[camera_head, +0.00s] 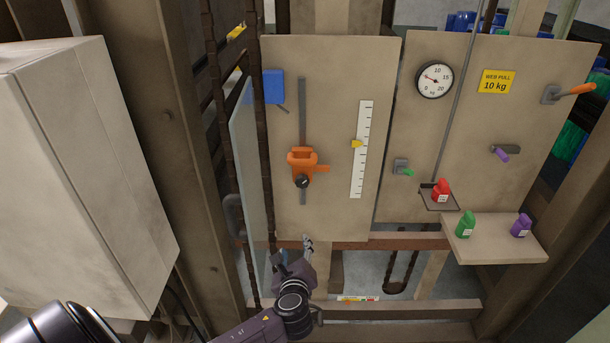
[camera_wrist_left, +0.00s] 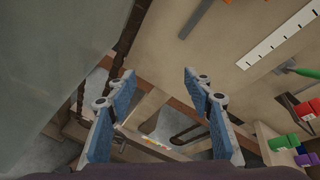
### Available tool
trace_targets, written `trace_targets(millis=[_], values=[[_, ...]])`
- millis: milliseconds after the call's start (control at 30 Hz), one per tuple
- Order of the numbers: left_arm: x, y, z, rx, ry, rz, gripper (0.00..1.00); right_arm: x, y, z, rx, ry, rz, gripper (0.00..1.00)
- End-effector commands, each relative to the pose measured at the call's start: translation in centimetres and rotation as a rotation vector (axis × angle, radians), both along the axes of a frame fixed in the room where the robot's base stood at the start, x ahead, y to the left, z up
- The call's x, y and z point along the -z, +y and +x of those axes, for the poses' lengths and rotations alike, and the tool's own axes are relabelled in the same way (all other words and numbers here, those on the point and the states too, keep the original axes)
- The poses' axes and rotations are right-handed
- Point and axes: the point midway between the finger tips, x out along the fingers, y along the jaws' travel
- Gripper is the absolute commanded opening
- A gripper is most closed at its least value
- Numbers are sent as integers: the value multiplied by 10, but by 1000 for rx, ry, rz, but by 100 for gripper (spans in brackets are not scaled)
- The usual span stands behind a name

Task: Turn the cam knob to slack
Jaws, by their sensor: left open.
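A black round knob (camera_head: 302,181) sits on the lower part of an orange carriage (camera_head: 303,157), which rides a vertical slot (camera_head: 302,105) in the left panel. An orange tab points right from the carriage. I cannot read any slack mark on the knob. My left gripper (camera_head: 296,254) is below the left panel's lower edge, under the knob and apart from it. In the left wrist view its two blue-padded fingers (camera_wrist_left: 160,80) stand wide apart with nothing between them. An orange piece (camera_wrist_left: 196,18) shows at the top there; the knob is not clear in that view. My right gripper is not seen.
A white scale with a yellow pointer (camera_head: 357,143) is right of the slot. A clear sheet (camera_head: 245,180) and chains stand left. The right panel has a dial (camera_head: 435,79), levers and a red weight (camera_head: 441,190); green and purple weights stand on a shelf (camera_head: 500,250).

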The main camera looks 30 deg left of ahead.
Motion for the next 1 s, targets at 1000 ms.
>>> trace_targets(millis=[1000], values=[[-120, 54, 128, 163, 33, 687, 47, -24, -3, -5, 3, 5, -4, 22]])
